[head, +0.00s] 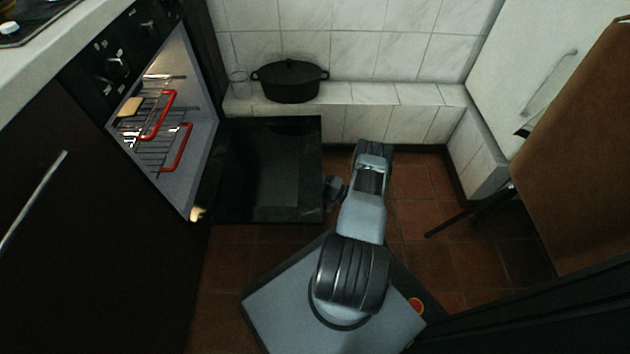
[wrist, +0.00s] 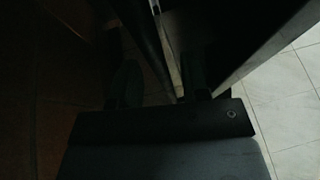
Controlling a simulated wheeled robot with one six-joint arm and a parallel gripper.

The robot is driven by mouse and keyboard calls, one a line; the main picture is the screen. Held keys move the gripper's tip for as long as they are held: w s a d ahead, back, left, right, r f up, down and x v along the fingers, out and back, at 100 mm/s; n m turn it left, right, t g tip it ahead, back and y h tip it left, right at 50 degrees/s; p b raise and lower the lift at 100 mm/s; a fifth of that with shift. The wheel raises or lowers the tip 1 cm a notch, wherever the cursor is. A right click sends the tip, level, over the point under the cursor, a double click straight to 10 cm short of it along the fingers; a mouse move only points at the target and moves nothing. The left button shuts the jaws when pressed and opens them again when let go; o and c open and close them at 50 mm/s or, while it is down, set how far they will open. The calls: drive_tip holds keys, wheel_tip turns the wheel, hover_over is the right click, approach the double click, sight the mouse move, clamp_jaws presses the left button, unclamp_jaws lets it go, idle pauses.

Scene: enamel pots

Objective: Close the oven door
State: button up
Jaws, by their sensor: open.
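The oven (head: 165,110) is at the left in the head view, with its lit cavity open. Its black door (head: 270,170) is folded down, lying about level above the floor. My gripper (head: 334,188) is beside the door's outer edge, on the side away from the oven, and is partly hidden by my arm. In the dark wrist view my open gripper (wrist: 162,82) shows its two fingers, with a dark panel edge running between or just beyond them. I cannot tell whether they touch it.
Racks with red handles (head: 165,125) are inside the oven. A black lidded pot (head: 290,80) and a glass (head: 239,82) stand on the tiled ledge (head: 350,94) behind the door. A brown panel (head: 575,150) is at the right.

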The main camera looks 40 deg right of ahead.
drive_tip(key=shift+a, duration=0.1)
clamp_jaws()
drive_tip(key=shift+r, duration=0.15)
idle(0.3)
